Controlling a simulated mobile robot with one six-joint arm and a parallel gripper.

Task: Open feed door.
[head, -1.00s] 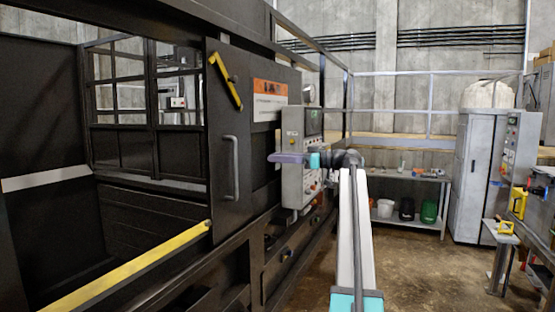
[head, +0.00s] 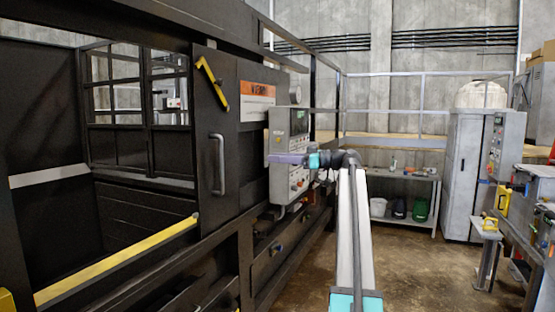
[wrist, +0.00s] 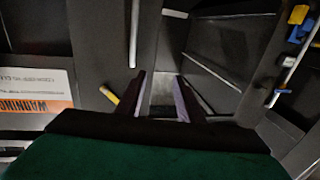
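The feed door (head: 230,135) is a dark panel on the right side of a wide opening in the machine. It has an upright grey handle (head: 217,165) and a slanted yellow lever (head: 213,84) near its top. The opening to its left shows a dark interior. My gripper (head: 285,159), with purple fingers, is right of the handle in the picture, in front of the control panel. In the wrist view my gripper (wrist: 160,92) has its fingers apart with nothing between them. The handle (wrist: 134,33) and yellow lever (wrist: 109,95) appear beyond the fingers, not touched.
A grey control box (head: 289,150) sticks out right of the door. A yellow-topped rail (head: 120,262) edges the opening. A shelf table (head: 404,185), a grey cabinet (head: 475,175) and a workbench (head: 535,215) stand to the right. The brown floor (head: 420,265) between is clear.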

